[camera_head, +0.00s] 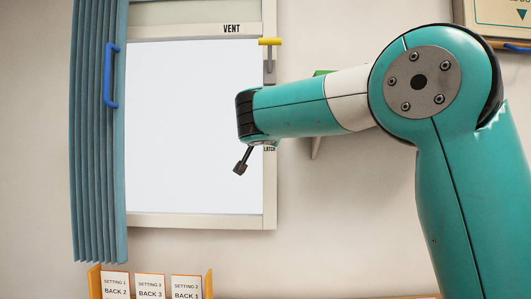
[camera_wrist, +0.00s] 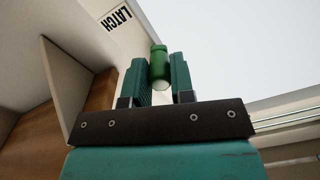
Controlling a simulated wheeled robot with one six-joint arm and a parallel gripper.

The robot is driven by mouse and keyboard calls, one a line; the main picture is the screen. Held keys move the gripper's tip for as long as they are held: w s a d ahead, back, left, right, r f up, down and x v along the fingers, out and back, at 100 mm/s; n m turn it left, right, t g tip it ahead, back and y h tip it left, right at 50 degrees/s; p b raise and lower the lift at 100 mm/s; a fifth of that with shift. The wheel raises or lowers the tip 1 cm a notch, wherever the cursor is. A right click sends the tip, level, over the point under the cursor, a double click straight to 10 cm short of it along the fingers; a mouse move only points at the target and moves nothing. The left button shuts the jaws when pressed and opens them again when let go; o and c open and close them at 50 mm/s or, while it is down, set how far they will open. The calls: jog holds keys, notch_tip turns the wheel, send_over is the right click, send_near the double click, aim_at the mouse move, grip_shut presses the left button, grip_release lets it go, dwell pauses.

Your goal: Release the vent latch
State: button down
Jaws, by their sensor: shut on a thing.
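In the wrist view, the two dark green fingers of my gripper (camera_wrist: 161,76) stand on either side of a green latch knob (camera_wrist: 158,58) and are shut on it. The LATCH label (camera_wrist: 118,20) is on the pale frame beside it. In the head view, my arm hides the knob and the fingers; only a bit of the LATCH label shows just under my wrist. The vent window (camera_head: 195,130) is a white pane in a pale frame marked VENT, and a yellow handle (camera_head: 270,42) sits at its upper right corner.
A blue pleated curtain (camera_head: 95,150) with a blue handle (camera_head: 109,75) hangs at the window's left. Setting cards (camera_head: 150,287) stand in an orange holder below. A bright green piece (camera_head: 322,73) shows above my arm. A box (camera_head: 495,20) is at top right.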

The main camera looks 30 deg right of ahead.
jog(key=shift+w+a+r+m+b, duration=0.2)
jog(key=shift+a+r+m+b, duration=0.15)
jog(key=shift+m+b, duration=0.65)
jog(key=shift+w+a+r+m+b, duration=0.3)
jog(key=shift+m+b, duration=0.45)
jog(key=shift+m, duration=0.5)
jog(key=shift+w+a+r+m+b, duration=0.15)
jog(key=shift+a+r+m+b, duration=0.2)
jog(key=shift+m+b, duration=0.65)
jog(key=shift+r+m, duration=0.15)
jog(key=shift+m, duration=0.1)
jog(key=c, duration=1)
grip_release()
jog(key=shift+s, duration=0.1)
jog(key=b+v, duration=0.4)
jog(key=v, duration=1.3)
jog(key=shift+s+b, duration=0.1)
jog(key=shift+b, duration=0.3)
